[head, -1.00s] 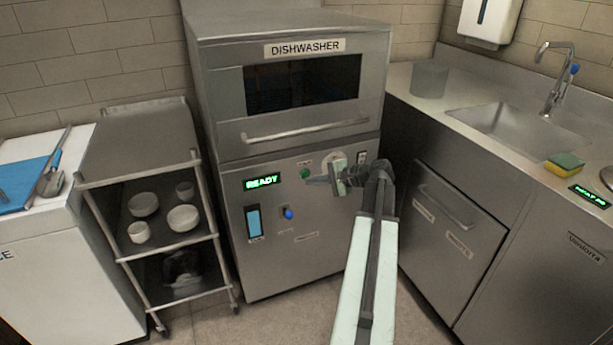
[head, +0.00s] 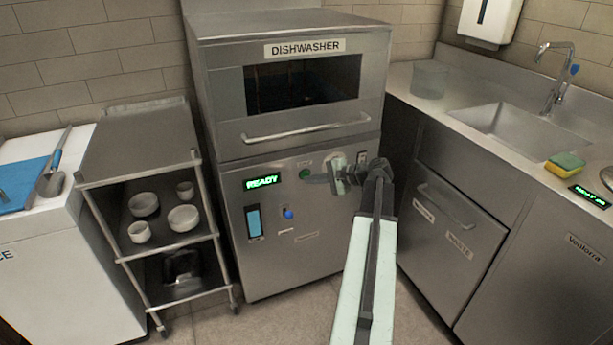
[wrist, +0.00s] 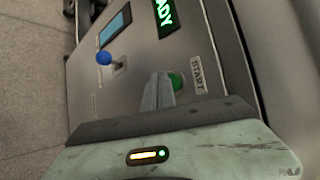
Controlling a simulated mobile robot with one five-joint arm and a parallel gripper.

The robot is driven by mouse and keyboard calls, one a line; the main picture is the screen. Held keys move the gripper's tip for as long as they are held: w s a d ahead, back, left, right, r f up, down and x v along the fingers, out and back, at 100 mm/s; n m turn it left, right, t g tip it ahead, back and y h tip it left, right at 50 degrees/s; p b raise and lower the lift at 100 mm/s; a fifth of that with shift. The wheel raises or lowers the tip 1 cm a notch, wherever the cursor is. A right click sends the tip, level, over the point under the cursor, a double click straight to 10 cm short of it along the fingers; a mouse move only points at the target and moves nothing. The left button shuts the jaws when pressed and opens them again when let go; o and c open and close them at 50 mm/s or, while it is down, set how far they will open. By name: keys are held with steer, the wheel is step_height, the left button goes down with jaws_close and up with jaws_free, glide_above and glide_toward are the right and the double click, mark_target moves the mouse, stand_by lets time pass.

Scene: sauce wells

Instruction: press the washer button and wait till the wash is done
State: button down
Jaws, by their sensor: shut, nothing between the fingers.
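The dishwasher (head: 300,222) stands ahead with its upper door shut and a lit green READY display (head: 262,181) on its front. The round green start button (head: 304,174) is on the panel to the right of the display. It also shows in the wrist view (wrist: 177,81) beside a START label (wrist: 197,74). My gripper (head: 312,179) is shut and empty, with its fingertips right by the button. In the wrist view the fingers (wrist: 159,90) partly cover the button's left side. I cannot tell whether they touch it.
A blue-tipped lever (head: 288,214) juts from the panel below the display. A wheeled rack (head: 140,182) with white bowls stands to the left. A counter with a sink (head: 520,132) and a yellow-green sponge (head: 565,164) is to the right.

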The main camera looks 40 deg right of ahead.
steer(key=shift+w+d, duration=0.2)
steer(key=shift+w, duration=0.35)
stand_by(0.7)
steer(key=shift+s, duration=0.15)
steer(key=shift+s+a, duration=0.3)
steer(key=shift+s, duration=0.4)
steer(key=s, duration=0.1)
steer(key=s+a, duration=0.1)
steer(key=s, duration=0.1)
steer(key=s+a, duration=0.1)
steer(key=shift+s, duration=0.3)
stand_by(0.7)
